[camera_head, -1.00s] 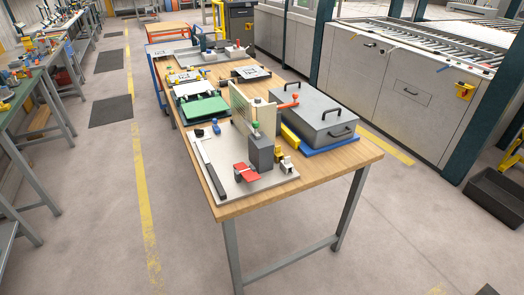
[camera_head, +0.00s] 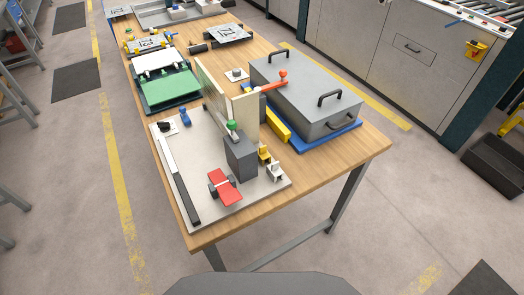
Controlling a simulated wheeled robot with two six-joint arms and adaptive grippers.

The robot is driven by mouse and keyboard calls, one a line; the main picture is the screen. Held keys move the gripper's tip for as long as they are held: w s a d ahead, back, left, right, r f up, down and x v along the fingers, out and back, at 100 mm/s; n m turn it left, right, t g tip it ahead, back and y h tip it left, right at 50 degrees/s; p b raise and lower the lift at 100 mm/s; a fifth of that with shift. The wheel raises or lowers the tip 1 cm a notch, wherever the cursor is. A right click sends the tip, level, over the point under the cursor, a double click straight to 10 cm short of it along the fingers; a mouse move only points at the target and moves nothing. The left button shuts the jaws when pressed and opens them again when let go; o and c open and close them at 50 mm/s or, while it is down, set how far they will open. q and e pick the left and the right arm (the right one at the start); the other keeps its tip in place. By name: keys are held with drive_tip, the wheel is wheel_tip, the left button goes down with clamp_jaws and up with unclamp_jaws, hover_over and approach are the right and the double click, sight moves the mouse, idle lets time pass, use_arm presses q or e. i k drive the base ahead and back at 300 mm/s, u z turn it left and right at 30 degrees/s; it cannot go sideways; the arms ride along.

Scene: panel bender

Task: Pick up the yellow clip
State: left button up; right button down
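A small yellow clip (camera_head: 264,154) stands near the right edge of the pale board (camera_head: 205,207) on the wooden table. It is just right of the dark grey block (camera_head: 240,158) and behind a small whitish clip (camera_head: 274,171). The grey block partly crowds it on the left. Neither of my grippers shows in the head view, so their state cannot be seen.
A grey lidded case (camera_head: 305,95) rests on a blue base right of the board, with a yellow bar (camera_head: 279,121) beside it. A red piece (camera_head: 225,188) lies on the board. An upright beige panel (camera_head: 212,90) stands behind. The table's near edge is clear.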

sight(263, 155)
drive_tip(key=z, duration=2.05)
drive_tip(key=i, duration=3.05)
drive_tip(key=u, duration=3.6)
